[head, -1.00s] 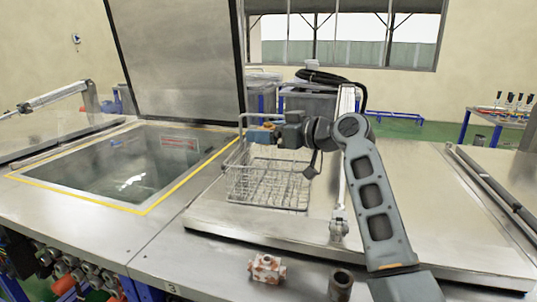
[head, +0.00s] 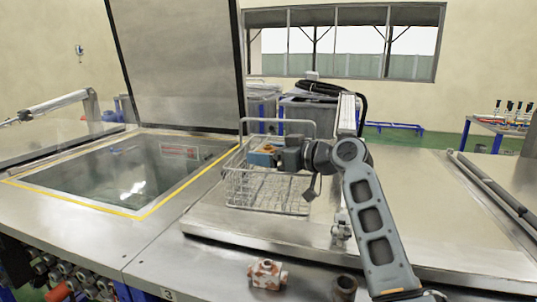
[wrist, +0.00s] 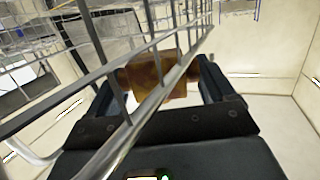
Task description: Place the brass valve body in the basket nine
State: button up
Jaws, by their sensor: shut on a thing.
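The brass valve body (wrist: 165,80) is a brown-gold piece held between my gripper's two fingers in the wrist view. Only a small part of it (head: 268,147) shows in the head view. My gripper (head: 260,156) is shut on it, at the upper part of the wire basket (head: 268,195). The basket stands on the closed steel lid, with a raised handle at its back. In the wrist view, basket wires (wrist: 160,97) cross in front of the gripper and the valve body. I cannot tell whether they touch, and no number shows on the basket.
Left of the basket is an open tank (head: 125,172) with yellow edging and a raised lid (head: 175,65). An orange-and-white fitting (head: 266,273) and a dark cylinder (head: 345,287) stand on the front ledge. The lid (head: 440,215) right of my arm has free room.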

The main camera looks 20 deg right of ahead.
jog(key=shift+f, duration=0.15)
jog(key=o, duration=1.2)
jog(key=shift+r+p, duration=0.5)
jog(key=shift+r, duration=0.05)
jog(key=shift+s+d+r+p, duration=0.1)
jog(key=shift+d+r+p, duration=0.05)
jog(key=shift+r+p, duration=0.15)
jog(key=v, duration=0.7)
jog(key=p+v, duration=0.1)
jog(key=v, duration=0.3)
jog(key=shift+s+d+f, duration=0.15)
jog(key=shift+s+f, duration=0.15)
